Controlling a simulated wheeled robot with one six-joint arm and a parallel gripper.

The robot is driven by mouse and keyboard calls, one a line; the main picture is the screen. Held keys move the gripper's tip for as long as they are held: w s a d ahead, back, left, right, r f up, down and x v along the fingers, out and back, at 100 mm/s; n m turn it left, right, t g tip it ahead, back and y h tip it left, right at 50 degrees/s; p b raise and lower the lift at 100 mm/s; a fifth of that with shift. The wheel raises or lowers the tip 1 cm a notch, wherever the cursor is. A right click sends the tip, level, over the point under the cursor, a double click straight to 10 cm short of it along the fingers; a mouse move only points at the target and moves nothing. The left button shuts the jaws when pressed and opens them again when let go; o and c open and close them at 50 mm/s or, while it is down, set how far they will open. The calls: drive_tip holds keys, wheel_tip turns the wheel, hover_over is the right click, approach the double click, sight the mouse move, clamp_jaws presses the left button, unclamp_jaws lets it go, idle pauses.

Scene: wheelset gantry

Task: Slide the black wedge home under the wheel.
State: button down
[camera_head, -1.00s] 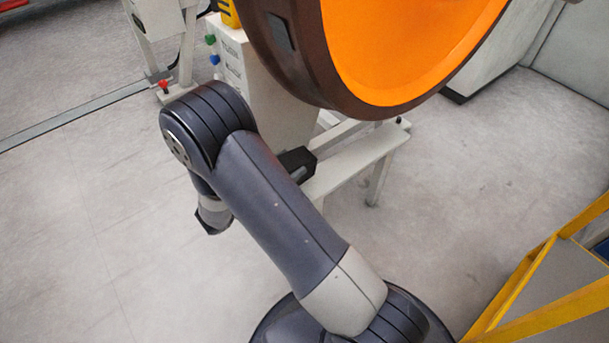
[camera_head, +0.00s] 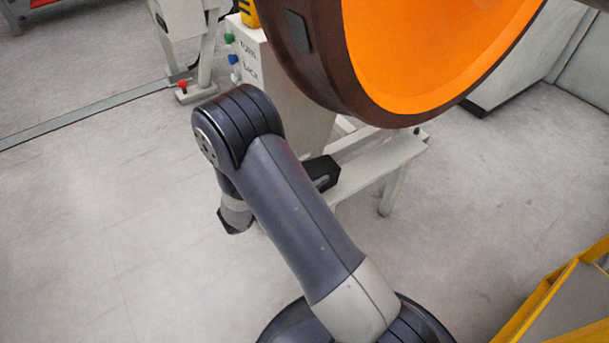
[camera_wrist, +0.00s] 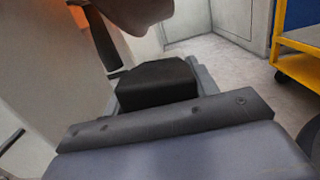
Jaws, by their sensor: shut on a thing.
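The black wedge (camera_wrist: 157,84) is between the grey fingers of my gripper (camera_wrist: 156,78) in the wrist view. My gripper is shut on it. In the head view a black block (camera_head: 323,172), which looks like the wedge, shows past my arm, by the pale beam under the wheel. Most of my gripper is hidden behind my arm there. The big wheel (camera_head: 310,85) has a brown rim and an orange face. Its rim also shows at the top of the wrist view (camera_wrist: 135,12), beyond the wedge. I cannot tell whether the wedge touches the wheel.
A pale bench-like beam (camera_head: 385,160) with legs stands under the wheel. A pale cabinet (camera_head: 255,65) with coloured buttons stands behind my arm. A yellow cart (camera_head: 540,305) is at the lower right. The floor at left is clear.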

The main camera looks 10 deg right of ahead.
sight(332, 167)
drive_tip(key=shift+w+d+f+b, duration=0.3)
drive_tip(key=shift+w+d, duration=0.1)
drive_tip(key=shift+d, duration=0.7)
drive_tip(key=shift+w+d+f+b, duration=0.35)
drive_tip(key=shift+d, duration=0.7)
drive_tip(key=shift+w+d+f+b, duration=0.3)
drive_tip(key=shift+w+d, duration=0.1)
drive_tip(key=shift+d, duration=0.7)
drive_tip(key=shift+f+b+x, duration=0.15)
drive_tip(key=shift+f+x, duration=0.1)
drive_tip(key=shift+x, duration=1.85)
drive_tip(key=shift+f+b+x, duration=0.1)
drive_tip(key=shift+f+x, duration=0.15)
drive_tip(key=shift+x, duration=1.85)
drive_tip(key=shift+f+b+x, duration=0.15)
drive_tip(key=shift+f+x, duration=0.1)
drive_tip(key=shift+x, duration=1.85)
drive_tip(key=shift+s+d, duration=0.1)
drive_tip(key=shift+s, duration=0.05)
drive_tip(key=c, duration=0.9)
unclamp_jaws()
drive_tip(key=o, duration=0.4)
drive_tip(key=shift+o, duration=0.2)
drive_tip(key=shift+r, duration=0.1)
drive_tip(key=shift+a, duration=0.35)
drive_tip(key=p+v, duration=0.3)
drive_tip(key=v, duration=0.7)
